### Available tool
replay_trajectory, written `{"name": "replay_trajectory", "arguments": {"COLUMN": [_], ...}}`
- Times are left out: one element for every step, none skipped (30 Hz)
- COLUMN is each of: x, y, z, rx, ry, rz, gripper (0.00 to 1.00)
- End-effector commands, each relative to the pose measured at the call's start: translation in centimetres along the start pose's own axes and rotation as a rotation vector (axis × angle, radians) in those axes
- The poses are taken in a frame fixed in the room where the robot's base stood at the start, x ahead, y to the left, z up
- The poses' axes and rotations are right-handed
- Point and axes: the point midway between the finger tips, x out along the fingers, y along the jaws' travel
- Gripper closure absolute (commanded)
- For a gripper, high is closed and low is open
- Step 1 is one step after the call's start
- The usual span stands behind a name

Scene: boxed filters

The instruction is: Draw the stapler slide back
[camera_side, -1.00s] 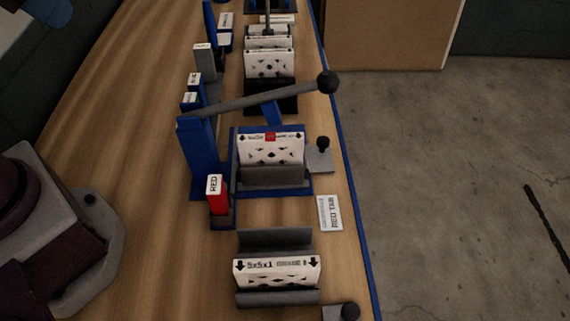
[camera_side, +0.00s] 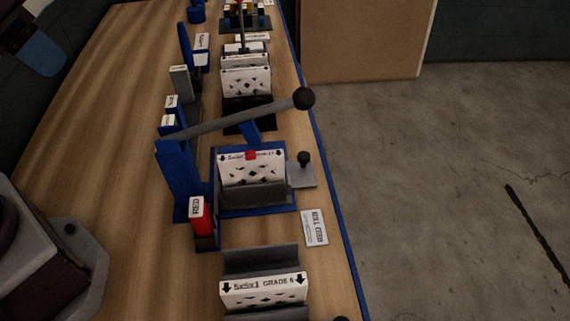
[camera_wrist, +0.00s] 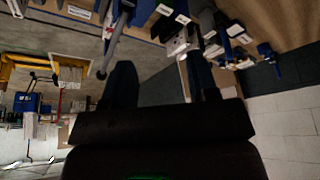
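A blue stand (camera_side: 180,180) on the bench carries a long grey lever (camera_side: 235,118) with a black ball knob; I take it for the stapler. The lever runs above a white filter box (camera_side: 250,168) with a red tab, upright in a blue-based holder. A grey plate with a small black knob (camera_side: 304,158), perhaps the slide, sits right of the holder. In the wrist view the two dark fingers of my gripper (camera_wrist: 160,82) are apart with nothing between them. A blue finger of it (camera_side: 38,60) seems to show at the upper left in the side view, away from the stand.
A red block (camera_side: 201,218) labelled RED stands at the stand's front. A RED TAB card (camera_side: 316,227) lies to its right. A nearer box (camera_side: 263,290) stands between grey plates. More boxes (camera_side: 246,82) stand behind the lever. A cardboard box (camera_side: 360,40) is beyond the bench's blue edge.

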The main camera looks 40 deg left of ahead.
Motion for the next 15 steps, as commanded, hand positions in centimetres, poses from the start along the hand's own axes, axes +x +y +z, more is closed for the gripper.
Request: {"name": "replay_trajectory", "arguments": {"x": [0.9,1.5,2.2,2.8,3.4,4.2,4.9,5.7,6.7,7.5,8.4,9.6,10.6,11.6,13.1], "y": [0.2,0.4,0.7,0.9,1.2,1.6,1.9,2.3,2.8,3.1,3.5,4.1,4.5,5.0,5.6], "z": [-0.6,-1.0,-1.7,-2.4,-3.1,-4.0,-4.7,-5.4,-6.3,-7.0,-7.7,-8.6,-9.2,-9.8,-10.6], "rx": [0.007,0.01,0.014,0.012,0.003,-0.014,-0.033,-0.054,-0.089,-0.117,-0.148,-0.193,-0.23,-0.269,-0.324], "ry": [-0.049,-0.076,-0.11,-0.134,-0.157,-0.186,-0.207,-0.226,-0.253,-0.272,-0.291,-0.316,-0.335,-0.354,-0.378], "rz": [0.003,0.006,0.012,0.017,0.023,0.031,0.036,0.041,0.048,0.052,0.055,0.061,0.063,0.065,0.068], "gripper": [0.46,0.46,0.46,0.46,0.46,0.46,0.46,0.46,0.46,0.46,0.46,0.46,0.46,0.46,0.46]}}
